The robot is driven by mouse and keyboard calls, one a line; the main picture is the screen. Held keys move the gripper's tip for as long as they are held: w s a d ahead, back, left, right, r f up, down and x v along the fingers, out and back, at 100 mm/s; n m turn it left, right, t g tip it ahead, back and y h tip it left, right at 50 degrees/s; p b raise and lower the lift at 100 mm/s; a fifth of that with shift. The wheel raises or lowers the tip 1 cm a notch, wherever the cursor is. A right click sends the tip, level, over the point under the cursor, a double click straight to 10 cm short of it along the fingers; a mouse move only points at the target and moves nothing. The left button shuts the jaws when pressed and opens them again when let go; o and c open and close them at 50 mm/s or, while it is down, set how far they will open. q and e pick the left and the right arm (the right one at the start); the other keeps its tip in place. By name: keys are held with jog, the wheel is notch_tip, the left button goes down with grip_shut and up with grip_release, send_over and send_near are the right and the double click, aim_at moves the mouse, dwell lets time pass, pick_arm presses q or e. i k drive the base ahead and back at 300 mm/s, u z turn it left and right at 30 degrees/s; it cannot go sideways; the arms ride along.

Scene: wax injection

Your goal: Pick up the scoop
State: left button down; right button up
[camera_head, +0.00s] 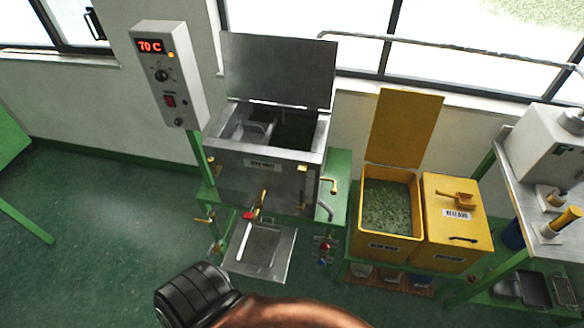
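A yellow scoop (458,199) lies on the closed lid of the right-hand yellow bin (459,236), its handle pointing left. It rests above the bin's white label. Neither gripper's fingers can be made out in the head view. A black and copper part of my own arm shows at the bottom edge, left of centre, well away from the scoop. Nothing is touching the scoop.
An open yellow bin (391,244) with green pellets stands left of the closed bin, its lid (404,126) raised. A metal tank (262,176) with an open lid is further left, beside a control box (168,75). A bench (543,190) stands right.

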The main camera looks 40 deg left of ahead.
aim_at(464, 200)
jog(key=z, duration=0.95)
jog(key=k, duration=1.2)
jog(key=z, duration=0.9)
jog(key=i, duration=0.65)
jog(key=u, duration=0.65)
jog(key=i, duration=1.55)
jog(key=u, duration=0.75)
